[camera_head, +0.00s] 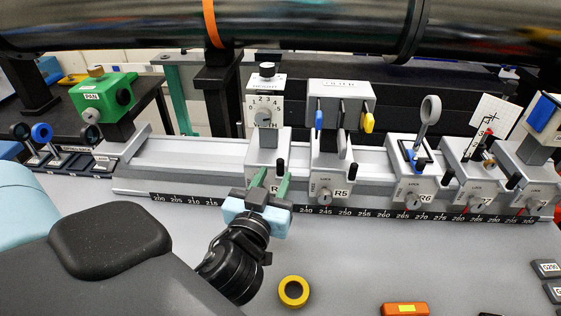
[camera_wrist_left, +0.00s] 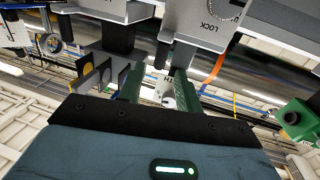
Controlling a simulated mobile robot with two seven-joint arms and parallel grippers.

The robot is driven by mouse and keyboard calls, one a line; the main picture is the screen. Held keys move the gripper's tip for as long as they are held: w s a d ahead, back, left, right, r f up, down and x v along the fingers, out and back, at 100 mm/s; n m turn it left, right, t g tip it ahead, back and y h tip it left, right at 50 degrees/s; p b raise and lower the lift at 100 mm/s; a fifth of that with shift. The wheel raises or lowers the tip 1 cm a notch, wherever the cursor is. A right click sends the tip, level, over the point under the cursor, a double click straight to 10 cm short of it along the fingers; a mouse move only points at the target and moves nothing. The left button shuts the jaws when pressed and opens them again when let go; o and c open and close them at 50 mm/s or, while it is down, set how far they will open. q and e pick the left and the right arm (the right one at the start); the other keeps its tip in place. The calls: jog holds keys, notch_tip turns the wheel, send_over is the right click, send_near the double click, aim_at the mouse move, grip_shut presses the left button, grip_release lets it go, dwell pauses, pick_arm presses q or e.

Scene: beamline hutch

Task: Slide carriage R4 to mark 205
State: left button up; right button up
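Carriage R4 (camera_head: 267,150) stands on the grey rail, just left of carriage R5 (camera_head: 331,175). It bears a white slit unit with a number dial (camera_head: 266,105). Only the "R" of its label shows. Its black handle post (camera_head: 281,164) stands at its right front. My left gripper (camera_head: 270,180) is in front of R4, its two green fingers apart near the post. They also show apart in the left wrist view (camera_wrist_left: 157,80), with R4's LOCK face (camera_wrist_left: 208,24) beyond. Contact with the post cannot be told. Mark 205 (camera_head: 176,201) is on the scale to the left.
The rail (camera_head: 190,160) is bare left of R4, up to its end block. Carriages R6 (camera_head: 412,180) and R7 (camera_head: 474,185) stand right of R5. A yellow ring (camera_head: 293,291) and an orange box (camera_head: 405,309) lie on the table in front.

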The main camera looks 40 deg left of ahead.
aim_at(279, 166)
pick_arm(q)
jog(key=x, duration=0.4)
jog(key=shift+r+p, duration=0.1)
jog(key=shift+p, duration=0.25)
jog(key=shift+x, duration=0.75)
jog(key=shift+c, duration=0.3)
grip_shut()
